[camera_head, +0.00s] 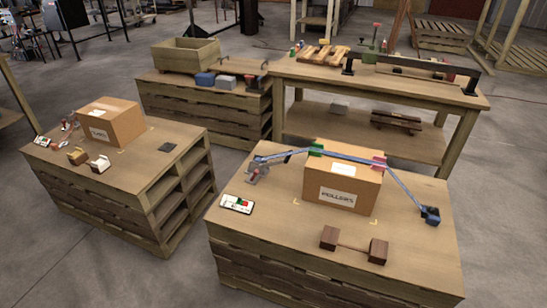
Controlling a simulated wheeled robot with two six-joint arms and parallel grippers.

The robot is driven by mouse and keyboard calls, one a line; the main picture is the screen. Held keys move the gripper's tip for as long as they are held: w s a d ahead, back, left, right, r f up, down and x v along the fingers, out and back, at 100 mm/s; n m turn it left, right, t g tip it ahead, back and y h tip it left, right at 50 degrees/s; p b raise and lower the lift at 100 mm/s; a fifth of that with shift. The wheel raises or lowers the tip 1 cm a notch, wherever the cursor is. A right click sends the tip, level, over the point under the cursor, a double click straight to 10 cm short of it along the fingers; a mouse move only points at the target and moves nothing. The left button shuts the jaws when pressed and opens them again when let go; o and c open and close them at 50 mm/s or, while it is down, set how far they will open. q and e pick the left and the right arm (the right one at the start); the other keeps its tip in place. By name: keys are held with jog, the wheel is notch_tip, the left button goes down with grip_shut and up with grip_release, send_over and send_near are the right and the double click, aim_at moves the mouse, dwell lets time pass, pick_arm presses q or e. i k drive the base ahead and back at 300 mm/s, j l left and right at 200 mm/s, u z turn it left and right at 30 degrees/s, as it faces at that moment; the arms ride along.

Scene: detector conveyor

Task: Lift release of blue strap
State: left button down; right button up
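A blue strap (345,157) runs over the top of a cardboard box labelled ROLLERS (341,192) on the front right pallet bench. Where it crosses the box's top edges, a green piece (316,150) sits on the left and a red-pink piece (378,163) on the right. The strap's left end meets a grey metal buckle or ratchet (258,170) on the bench top. Its right end slopes down to a dark blue block (431,215). Whether the buckle's release is up or down is too small to tell. Neither of my grippers shows in the head view.
A card with green and red marks (236,204) and a dark wooden double block (354,245) lie on the same bench. A second box (110,121) stands on the left bench (150,172). A long table (300,82) with tools stands behind. Floor shows between the benches.

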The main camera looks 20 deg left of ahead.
aim_at(255, 173)
jog(key=i+l, duration=0.25)
jog(key=i, duration=0.25)
jog(key=i+l+u, duration=0.1)
jog(key=i, duration=0.4)
jog(key=l, duration=0.1)
